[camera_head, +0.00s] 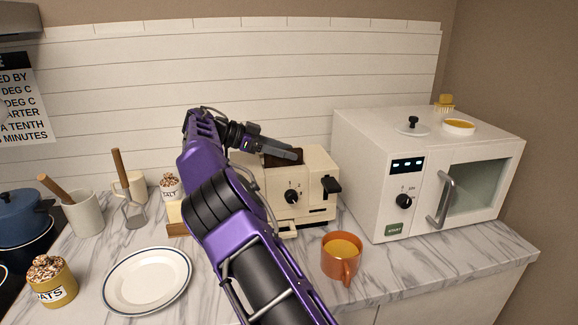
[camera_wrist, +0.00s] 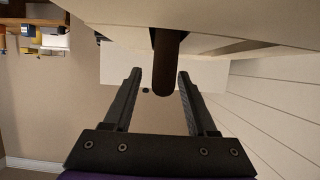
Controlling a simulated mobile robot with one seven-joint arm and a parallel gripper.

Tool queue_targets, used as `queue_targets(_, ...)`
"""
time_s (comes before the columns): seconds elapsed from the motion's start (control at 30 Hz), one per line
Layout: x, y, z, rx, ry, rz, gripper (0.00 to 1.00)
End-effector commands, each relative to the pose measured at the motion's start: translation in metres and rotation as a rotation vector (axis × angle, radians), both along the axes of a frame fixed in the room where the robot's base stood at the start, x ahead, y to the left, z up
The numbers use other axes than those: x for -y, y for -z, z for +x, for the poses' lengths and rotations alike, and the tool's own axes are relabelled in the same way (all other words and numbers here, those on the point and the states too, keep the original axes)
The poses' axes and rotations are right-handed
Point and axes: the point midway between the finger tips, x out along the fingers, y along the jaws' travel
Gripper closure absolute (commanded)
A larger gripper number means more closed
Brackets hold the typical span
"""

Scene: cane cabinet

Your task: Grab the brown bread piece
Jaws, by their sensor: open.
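The brown bread piece (camera_head: 281,161) stands in the top of the cream toaster (camera_head: 316,165), partly hidden by my gripper in the head view. In the wrist view the bread (camera_wrist: 168,66) shows as a narrow dark brown slab sticking out of the pale toaster top. My gripper (camera_head: 298,155) is over the toaster with its fingers pointing right. In the wrist view my gripper (camera_wrist: 160,75) is open, and the bread's end appears between the two fingertips, nearer the right one. I cannot tell whether either finger touches it.
A white microwave (camera_head: 423,175) stands to the right of the toaster. An orange mug (camera_head: 341,262) is in front of it. A white plate (camera_head: 147,281), an oats jar (camera_head: 51,283) and a salt jar (camera_head: 171,187) are on the left.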

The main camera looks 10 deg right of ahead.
Motion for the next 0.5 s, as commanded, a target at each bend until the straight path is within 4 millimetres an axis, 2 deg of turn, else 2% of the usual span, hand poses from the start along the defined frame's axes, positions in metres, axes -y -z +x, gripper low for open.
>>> queue_targets(0.17,-0.0004,0.0002,0.0000,0.000,-0.001,0.000,0.43)
queue_targets(0.5,-0.0001,0.0001,0.0000,0.000,0.000,0.000,1.00)
